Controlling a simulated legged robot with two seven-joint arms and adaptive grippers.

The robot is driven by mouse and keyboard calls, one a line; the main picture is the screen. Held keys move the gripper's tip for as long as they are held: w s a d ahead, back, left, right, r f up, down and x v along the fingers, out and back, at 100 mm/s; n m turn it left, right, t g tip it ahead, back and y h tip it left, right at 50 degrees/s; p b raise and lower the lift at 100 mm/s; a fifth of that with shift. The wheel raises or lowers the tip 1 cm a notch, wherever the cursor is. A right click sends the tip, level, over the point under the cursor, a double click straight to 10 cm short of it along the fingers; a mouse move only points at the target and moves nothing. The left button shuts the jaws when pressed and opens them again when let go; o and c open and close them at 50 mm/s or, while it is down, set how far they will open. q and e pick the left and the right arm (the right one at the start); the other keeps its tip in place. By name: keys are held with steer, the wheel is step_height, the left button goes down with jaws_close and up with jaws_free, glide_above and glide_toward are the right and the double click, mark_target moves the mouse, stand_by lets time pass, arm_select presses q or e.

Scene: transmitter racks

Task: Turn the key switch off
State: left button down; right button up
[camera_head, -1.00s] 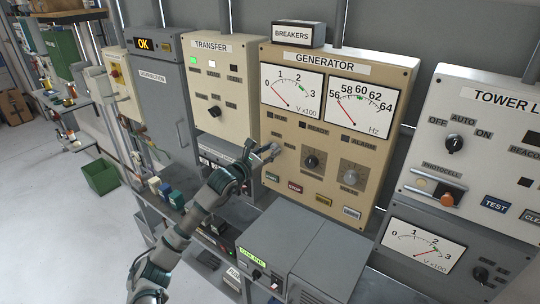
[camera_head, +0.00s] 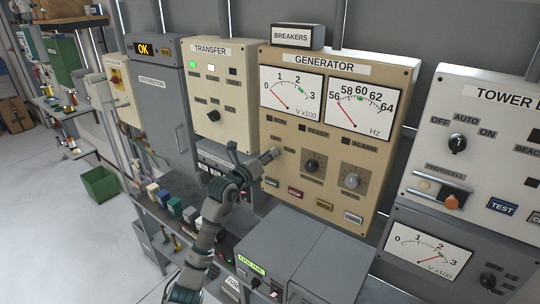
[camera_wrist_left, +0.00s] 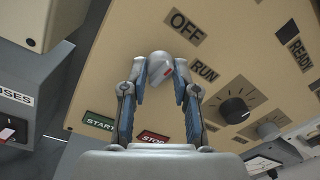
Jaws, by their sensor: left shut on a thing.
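The beige generator panel (camera_head: 375,165) fills the middle of the head view. My left gripper (camera_head: 270,156) is at its left side, in front of the key switch area. In the left wrist view my left gripper (camera_wrist_left: 160,78) is shut on a rounded grey key switch (camera_wrist_left: 159,60) with a red mark on its right part. The OFF label (camera_wrist_left: 187,27) is up and right of the switch, and the RUN label (camera_wrist_left: 204,70) is to its right. The fingers hide the sides of the switch. My right gripper is in neither view.
A black knob (camera_head: 312,164) and a grey knob (camera_head: 351,181) sit right of the gripper. START (camera_wrist_left: 99,121) and STOP (camera_wrist_left: 153,137) labels are below it. The transfer panel (camera_head: 235,70) is at left, and a grey box (camera_head: 320,255) projects below.

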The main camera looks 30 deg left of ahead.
arm_select(q)
steer(key=shift+a+r+n, duration=0.15)
steer(key=shift+r+n, duration=0.1)
steer(key=shift+n, duration=0.35)
steer(key=shift+s, duration=0.1)
steer(key=c, duration=1.1)
jaws_free()
steer(key=shift+o, duration=1.1)
steer(key=shift+f, duration=0.1)
steer(key=shift+a+f, duration=0.1)
steer(key=shift+a, duration=0.05)
steer(key=s+a, duration=0.1)
steer(key=s, duration=1)
steer(key=shift+s+a+f, duration=0.25)
steer(key=shift+s+f, duration=0.1)
steer(key=shift+f, duration=0.1)
